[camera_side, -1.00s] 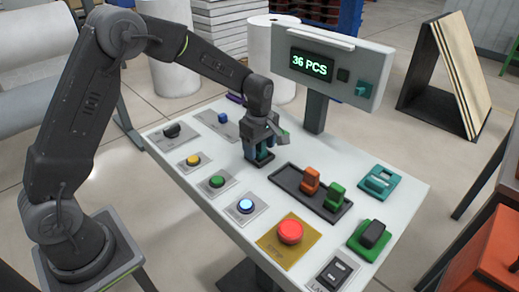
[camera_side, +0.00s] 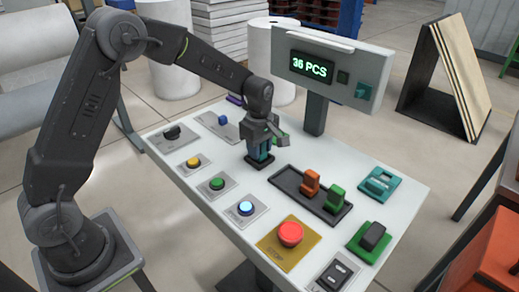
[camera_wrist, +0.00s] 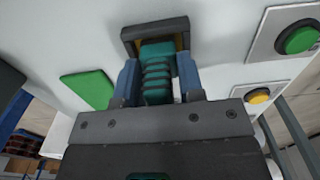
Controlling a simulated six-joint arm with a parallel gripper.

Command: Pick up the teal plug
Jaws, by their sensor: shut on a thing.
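The teal plug (camera_wrist: 157,82) has a ribbed body and sits between the two blue fingers of my gripper (camera_wrist: 157,88) in the wrist view. My gripper is shut on it. The plug's far end lies at a dark rectangular socket (camera_wrist: 128,33) with a yellowish inside; I cannot tell whether it is still partly inside. In the side view my gripper (camera_side: 260,149) points down over the middle of the white panel, with a little teal of the plug (camera_side: 262,156) showing just above the dark socket (camera_side: 260,164). The fingers hide most of the plug there.
A dark tray (camera_side: 318,203) holds an orange plug (camera_side: 310,181) and a green plug (camera_side: 335,196) to the right. A red button (camera_side: 290,233) and several smaller buttons line the front. A display (camera_side: 330,68) rises behind.

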